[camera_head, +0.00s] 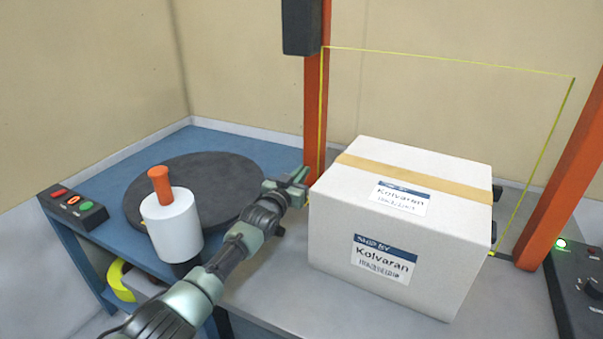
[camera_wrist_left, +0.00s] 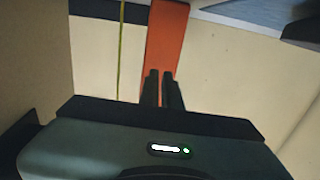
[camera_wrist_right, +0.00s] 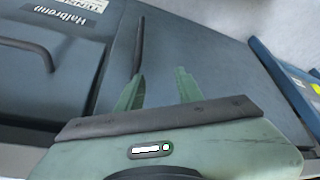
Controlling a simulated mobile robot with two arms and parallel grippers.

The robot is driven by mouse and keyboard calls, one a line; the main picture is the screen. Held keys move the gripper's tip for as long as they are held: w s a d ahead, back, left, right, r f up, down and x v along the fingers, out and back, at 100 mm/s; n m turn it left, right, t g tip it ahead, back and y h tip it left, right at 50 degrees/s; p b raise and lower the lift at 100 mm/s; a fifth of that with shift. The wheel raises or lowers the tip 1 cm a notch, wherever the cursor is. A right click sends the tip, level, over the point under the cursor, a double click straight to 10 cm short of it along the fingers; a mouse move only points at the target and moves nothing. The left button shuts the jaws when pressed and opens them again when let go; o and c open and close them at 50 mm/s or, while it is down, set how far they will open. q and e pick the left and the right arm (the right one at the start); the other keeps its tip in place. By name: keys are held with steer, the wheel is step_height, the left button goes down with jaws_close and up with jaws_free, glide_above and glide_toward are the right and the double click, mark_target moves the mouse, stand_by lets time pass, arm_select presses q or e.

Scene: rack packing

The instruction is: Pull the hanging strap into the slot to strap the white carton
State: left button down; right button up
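The white carton (camera_head: 335,225) sits on the grey table, with a tan tape band and "Kolvaran" labels. The thin yellow strap (camera_head: 450,62) runs down by the left orange post, across above the carton and down to the right post. My left gripper (camera_head: 304,186) is beside the left post, at the carton's left edge. In the left wrist view its fingers (camera_wrist_left: 161,88) show a narrow gap with nothing seen between them; the strap (camera_wrist_left: 120,45) passes to their left. My right gripper (camera_wrist_right: 158,82) is open and empty, outside the head view. I cannot make out the slot.
Orange posts stand left (camera_head: 314,110) and right (camera_head: 565,165) of the carton. A dark turntable (camera_head: 225,170) and a white cylinder with an orange handle (camera_head: 172,222) are on the left. A control box (camera_head: 585,290) is at right. A dark case (camera_wrist_right: 50,60) lies below my right gripper.

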arm_select(q)
steer(key=shift+r, duration=0.1)
steer(key=c, duration=1.6)
jaws_free()
steer(key=shift+w, duration=0.1)
